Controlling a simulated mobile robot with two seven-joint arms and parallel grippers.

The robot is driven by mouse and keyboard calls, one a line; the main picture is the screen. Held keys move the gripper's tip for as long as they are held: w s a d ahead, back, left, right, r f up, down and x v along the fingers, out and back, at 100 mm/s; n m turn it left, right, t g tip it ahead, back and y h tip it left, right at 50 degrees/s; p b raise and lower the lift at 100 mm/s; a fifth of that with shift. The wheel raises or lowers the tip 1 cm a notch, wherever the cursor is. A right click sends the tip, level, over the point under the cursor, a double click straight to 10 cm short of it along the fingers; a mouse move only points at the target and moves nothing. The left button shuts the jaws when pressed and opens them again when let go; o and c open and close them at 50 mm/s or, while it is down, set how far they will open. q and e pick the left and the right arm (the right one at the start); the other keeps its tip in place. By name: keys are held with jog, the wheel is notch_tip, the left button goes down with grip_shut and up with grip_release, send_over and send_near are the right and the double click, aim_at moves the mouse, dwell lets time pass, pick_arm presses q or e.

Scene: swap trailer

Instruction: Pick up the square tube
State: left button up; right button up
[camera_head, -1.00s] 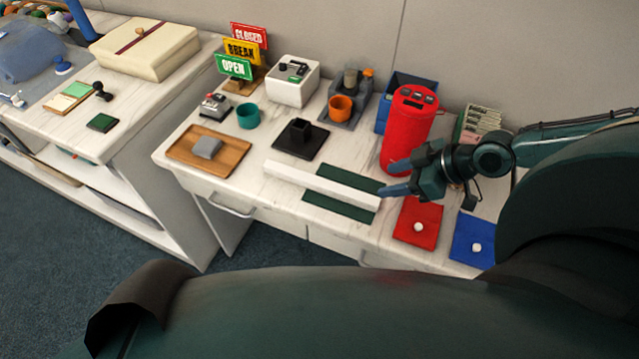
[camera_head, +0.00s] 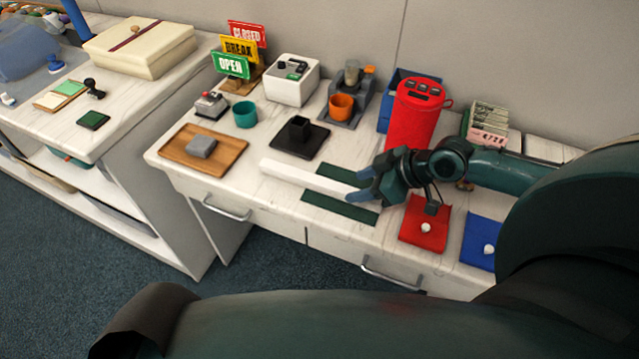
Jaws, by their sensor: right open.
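The square tube (camera_head: 312,178) is a long white bar of square section. It lies across the counter, its right part over a dark green mat (camera_head: 349,209). My right gripper (camera_head: 359,186) is open at the tube's right end, its blue-grey fingertips pointing left. The fingers and hand hide that end, and I cannot tell whether they touch the tube. My left gripper is not in view.
A red cylinder (camera_head: 415,118) stands close behind my right gripper. A black square holder (camera_head: 299,130) and a wooden tray (camera_head: 227,155) lie behind and left of the tube. Red (camera_head: 424,222) and blue (camera_head: 480,238) mats lie to the right.

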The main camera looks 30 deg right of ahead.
aim_at(345, 189)
jog(key=shift+x, duration=1.9)
jog(key=shift+r, duration=0.1)
jog(key=shift+c, duration=0.2)
grip_shut()
